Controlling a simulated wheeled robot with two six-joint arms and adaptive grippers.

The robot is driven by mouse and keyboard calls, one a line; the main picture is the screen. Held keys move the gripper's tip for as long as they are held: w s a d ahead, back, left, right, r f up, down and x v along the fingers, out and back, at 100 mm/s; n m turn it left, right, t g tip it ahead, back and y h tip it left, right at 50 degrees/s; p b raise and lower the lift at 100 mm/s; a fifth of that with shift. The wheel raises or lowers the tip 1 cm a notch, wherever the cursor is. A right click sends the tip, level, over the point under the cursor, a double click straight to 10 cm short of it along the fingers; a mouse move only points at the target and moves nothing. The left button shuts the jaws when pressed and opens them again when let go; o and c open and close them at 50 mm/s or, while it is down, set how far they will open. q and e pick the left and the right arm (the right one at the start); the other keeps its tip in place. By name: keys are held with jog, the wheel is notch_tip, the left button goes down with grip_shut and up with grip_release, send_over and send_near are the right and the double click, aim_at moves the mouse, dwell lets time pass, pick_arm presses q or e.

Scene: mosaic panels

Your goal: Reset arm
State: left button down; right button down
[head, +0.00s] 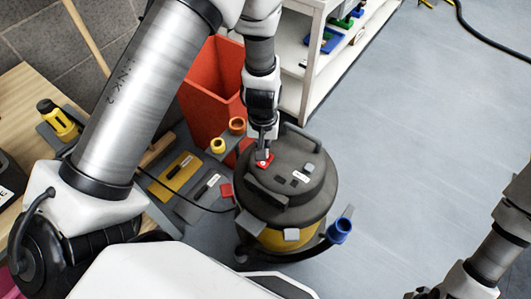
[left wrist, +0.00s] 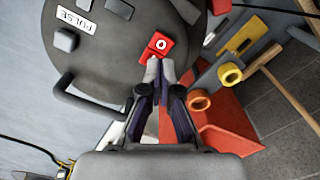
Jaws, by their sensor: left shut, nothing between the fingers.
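My left gripper (head: 264,155) is shut and empty, pointing down at the dark lid of a yellow-and-black vacuum cleaner (head: 310,193). Its fingertips are at a red switch (head: 264,163) with a white ring mark. In the left wrist view the shut fingertips (left wrist: 153,62) lie at the lower edge of the red switch (left wrist: 157,46); I cannot tell whether they touch it. Grey buttons and a label reading PULSE (left wrist: 76,20) are beside it on the lid. My right arm shows at the lower right of the head view, but its gripper is out of view.
A red bin (head: 212,90) stands behind the vacuum, next to a white shelf (head: 308,75). A wooden bench (head: 32,88) with a yellow tool (head: 58,119) is at left. A blue hose end (head: 340,230) sticks out at the vacuum's right. The grey floor (head: 420,130) at right is clear.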

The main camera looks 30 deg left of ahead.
pick_arm(q)
notch_tip(320, 180, up, 2)
jog(key=shift+r+p, duration=0.1)
jog(key=shift+p, duration=0.6)
jog(key=s+a+f+m+p, duration=0.1)
jog(key=s+f+m+p, duration=0.1)
jog(key=s, duration=0.8)
jog(key=s+a+f+m+p, duration=0.1)
jog(key=s+f+m+p, duration=0.1)
jog(key=s, duration=0.8)
jog(key=shift+a+f+p, duration=0.35)
jog(key=shift+f+p, duration=0.45)
jog(key=shift+f, duration=0.1)
jog(key=shift+s, duration=0.1)
